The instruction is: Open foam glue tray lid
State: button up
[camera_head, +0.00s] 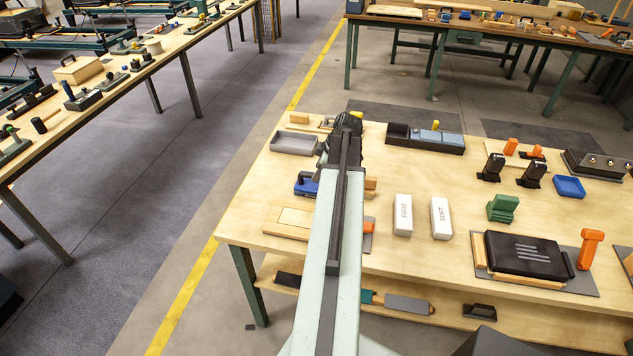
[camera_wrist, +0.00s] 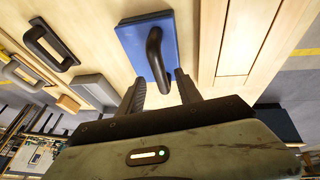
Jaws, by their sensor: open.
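In the wrist view, my gripper (camera_wrist: 160,86) is open, its two dark fingers apart. A blue block (camera_wrist: 138,44) with an upright black loop handle (camera_wrist: 155,56) lies just beyond the fingertips. The handle's near end shows between the fingers, with no clear contact. The blue block also shows in the head view (camera_head: 306,188), partly hidden by my arm. No label shows which thing is the foam glue tray lid. A grey open tray (camera_head: 294,144) stands farther back, and a dark tray with blue-grey covers (camera_head: 440,141) stands right of my wrist. My fingers are hidden in the head view.
A wooden panel board (camera_head: 288,222) lies in front of the blue block. White FIRM (camera_head: 403,215) and SOFT (camera_head: 441,217) blocks stand right of my arm. The wrist view shows black handles (camera_wrist: 53,44) at left. A green block (camera_head: 503,208) and black case (camera_head: 525,254) sit farther right.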

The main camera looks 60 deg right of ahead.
jog(key=b+x, duration=0.1)
jog(key=x, duration=0.1)
jog(key=shift+w+f, duration=0.1)
jog(key=shift+f, duration=0.2)
jog(key=shift+r, duration=0.15)
grip_shut()
dwell(0.9)
